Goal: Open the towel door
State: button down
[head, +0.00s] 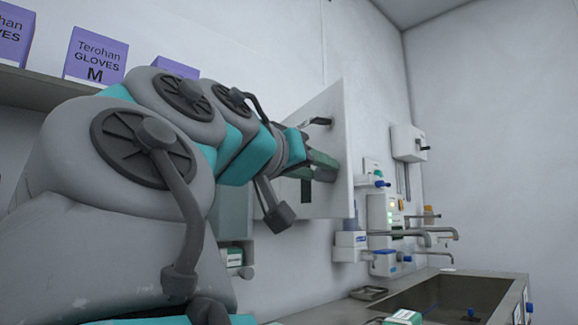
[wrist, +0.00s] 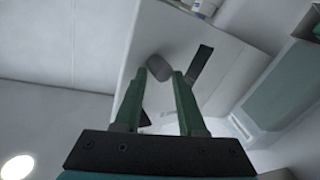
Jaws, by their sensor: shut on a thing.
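The towel door is a white flat panel (head: 338,185) on the wall, in the middle of the head view. It appears to stand out from the wall at an angle. It also fills the upper middle of the wrist view (wrist: 225,50). My gripper (head: 325,165) is at the panel's face. A dark slot (wrist: 201,65) lies just right of the fingers. The knob is hidden behind my fingers in the head view.
A sink (head: 440,297) with several taps (head: 425,234) is at lower right. Wall dispensers (head: 385,215) hang right of the door. Glove boxes (head: 96,56) stand on a shelf (head: 45,90) at upper left. A grey-green container (wrist: 285,95) is right of the door in the wrist view.

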jog(key=c, duration=0.9)
grip_release()
jog(key=shift+w+a+f, duration=0.15)
jog(key=shift+w+a, duration=0.25)
jog(key=shift+o, duration=0.6)
jog(key=shift+w+a+f, duration=0.1)
jog(key=shift+w, duration=0.15)
jog(key=shift+o, duration=0.6)
jog(key=shift+s+d+f, duration=0.1)
jog(key=shift+d, duration=0.15)
jog(key=shift+d, duration=0.1)
